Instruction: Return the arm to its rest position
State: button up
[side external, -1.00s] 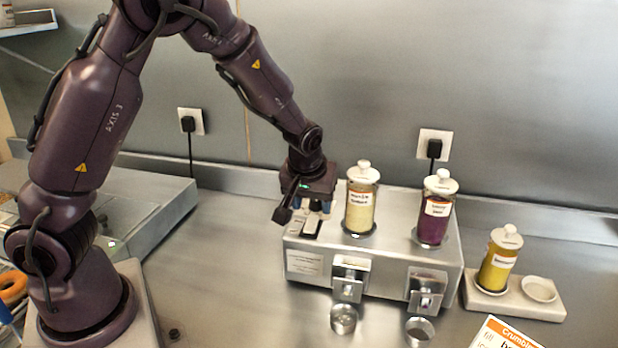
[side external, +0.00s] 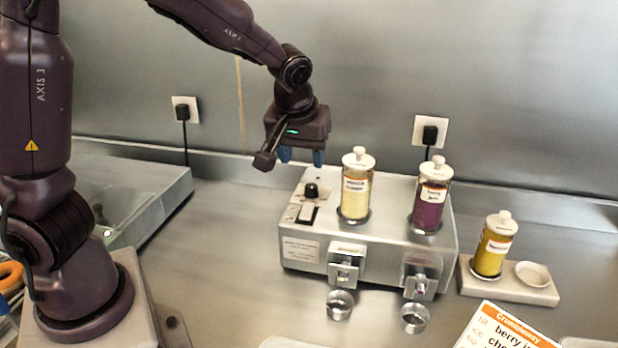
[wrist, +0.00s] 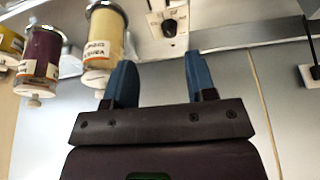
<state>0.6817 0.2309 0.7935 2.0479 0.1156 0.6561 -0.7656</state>
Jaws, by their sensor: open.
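My gripper (side external: 302,157) is open and empty, with its blue fingertips pointing down above the left end of the steel dispenser machine (side external: 300,262). It is apart from the black knob (side external: 311,190) and the white switch (side external: 306,212) below it. In the wrist view the two blue fingers of my gripper (wrist: 163,85) are spread apart with nothing between them. The knob (wrist: 169,26) shows beyond them at the top.
On the machine stand a cream-filled jar (side external: 356,197) and a purple jam jar (side external: 429,212). Steel cups (side external: 340,305) sit in front. A yellow jar (side external: 492,247) stands on a tray (side external: 520,290) at right. A recipe card (side external: 500,330) lies in front. Space above the jars is clear.

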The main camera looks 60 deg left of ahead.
jog(key=s+d+m+g+h, duration=0.1)
jog(key=s+d+m+h, duration=0.2)
jog(key=s+d+m, duration=0.4)
jog(key=s+a+r+m+t, duration=0.1)
jog(key=s+r+t, duration=0.2)
jog(key=s+r, duration=0.5)
jog(key=s, duration=0.3)
jog(key=shift+a+r+m+t, duration=0.25)
jog(key=shift+r+m+t, duration=0.05)
jog(key=shift+r, duration=0.1)
